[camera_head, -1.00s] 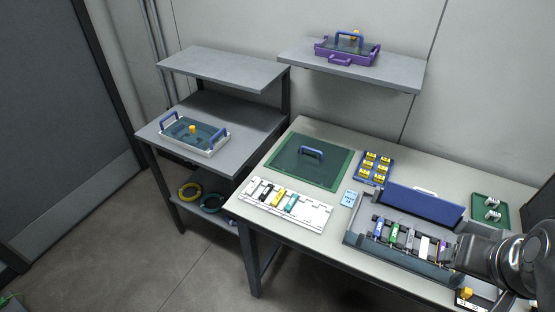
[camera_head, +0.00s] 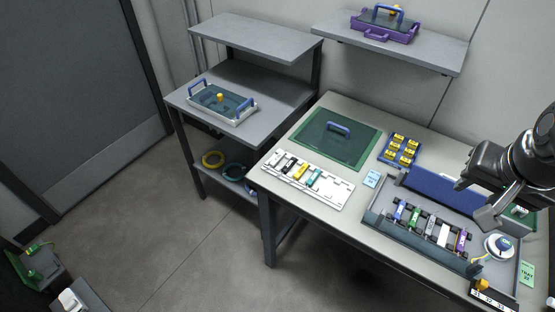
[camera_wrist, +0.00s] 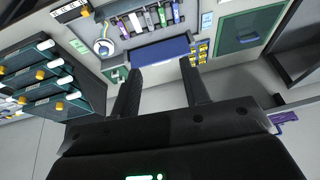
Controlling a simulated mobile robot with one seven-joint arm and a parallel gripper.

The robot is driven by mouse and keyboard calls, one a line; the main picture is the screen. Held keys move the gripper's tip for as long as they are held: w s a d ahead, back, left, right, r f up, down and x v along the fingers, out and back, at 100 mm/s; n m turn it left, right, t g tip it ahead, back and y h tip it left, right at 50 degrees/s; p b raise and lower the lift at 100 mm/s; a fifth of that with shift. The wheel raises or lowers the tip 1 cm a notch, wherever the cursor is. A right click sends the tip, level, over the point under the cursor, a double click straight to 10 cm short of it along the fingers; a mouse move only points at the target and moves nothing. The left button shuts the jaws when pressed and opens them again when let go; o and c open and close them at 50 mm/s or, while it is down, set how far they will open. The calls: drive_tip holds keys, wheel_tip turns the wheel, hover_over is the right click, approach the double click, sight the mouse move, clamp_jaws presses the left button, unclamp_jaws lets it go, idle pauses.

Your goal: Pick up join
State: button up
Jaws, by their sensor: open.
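No part is plainly marked as the join, and I cannot tell which one it is. A grey tray (camera_head: 405,237) with a raised blue lid (camera_head: 440,188) holds a row of coloured modules (camera_head: 430,226): blue, green, grey, white and purple. A round white piece (camera_head: 499,246) with a yellow strand sits at the tray's right end; it also shows in the wrist view (camera_wrist: 103,47). My gripper (camera_head: 472,205) is open and empty above the tray's right part. In the wrist view its fingers (camera_wrist: 160,70) point toward the blue lid, apart from everything.
A white rack (camera_head: 335,194) with black, yellow and teal pieces lies left of the tray. A drawer rack (camera_wrist: 70,90) with yellow knobs stands left in the wrist view.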

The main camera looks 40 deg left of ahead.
drive_tip(key=w+a+g, duration=0.2)
drive_tip(key=w+a, duration=0.8)
drive_tip(key=a, duration=0.2)
drive_tip(key=g, duration=0.3)
hover_over(278, 157)
drive_tip(key=shift+h, duration=0.4)
drive_tip(key=f, duration=2.5)
drive_tip(key=shift+w+d+f, duration=0.2)
drive_tip(key=shift+w, duration=0.05)
drive_tip(key=shift+s+a+f, duration=0.1)
drive_tip(key=shift+f, duration=1.4)
drive_tip(key=shift+s+a+f, duration=0.1)
drive_tip(key=shift+f, duration=1.4)
drive_tip(key=shift+c, duration=0.3)
